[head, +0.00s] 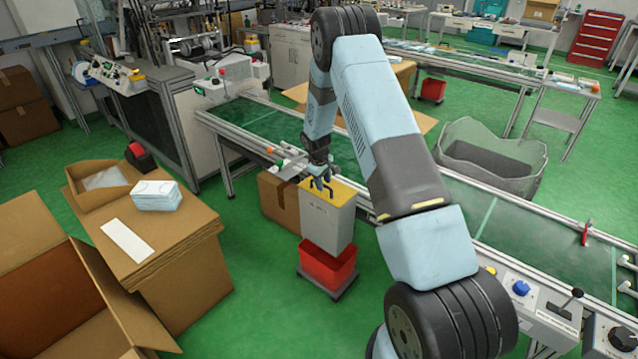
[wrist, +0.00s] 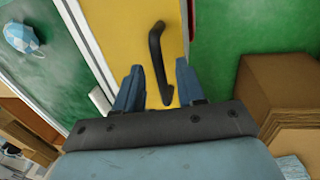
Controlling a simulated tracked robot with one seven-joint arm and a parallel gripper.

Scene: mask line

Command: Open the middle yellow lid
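The yellow lid (head: 345,188) tops a light grey box (head: 327,220) beside the conveyor. The lid also fills the top middle of the wrist view (wrist: 120,35). I cannot tell whether either finger touches the handle. The lid looks shut.
A red bin (head: 328,270) is below the grey box. A brown carton (head: 280,202) stands left of the box. The conveyor (head: 275,125) runs behind it. Stacked cardboard (head: 165,240) with a pack of masks (head: 156,195) is at left. Green floor is clear in front.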

